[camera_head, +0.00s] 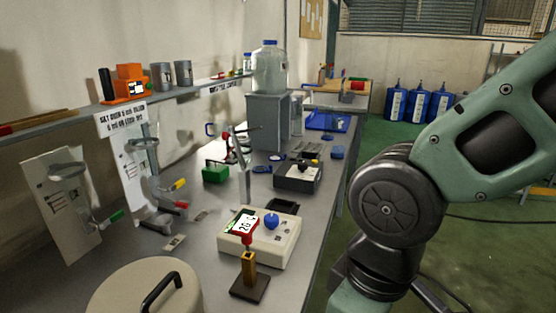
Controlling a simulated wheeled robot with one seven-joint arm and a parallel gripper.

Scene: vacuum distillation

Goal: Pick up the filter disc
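I cannot pick out the filter disc for sure in the head view. Small flat blue items (337,153) lie on the far part of the grey bench (225,285), too small to identify. My green arm fills the right side of the picture, beside the bench. My gripper is out of the picture, so its state does not show.
A white device (280,242) with a blue knob stands mid-bench, behind a brass-coloured post (248,263) on a dark base. A lidded pot (185,296) is in front. Clamp stands (60,205) line the left. A large bottle (270,68) stands on a grey box (268,122).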

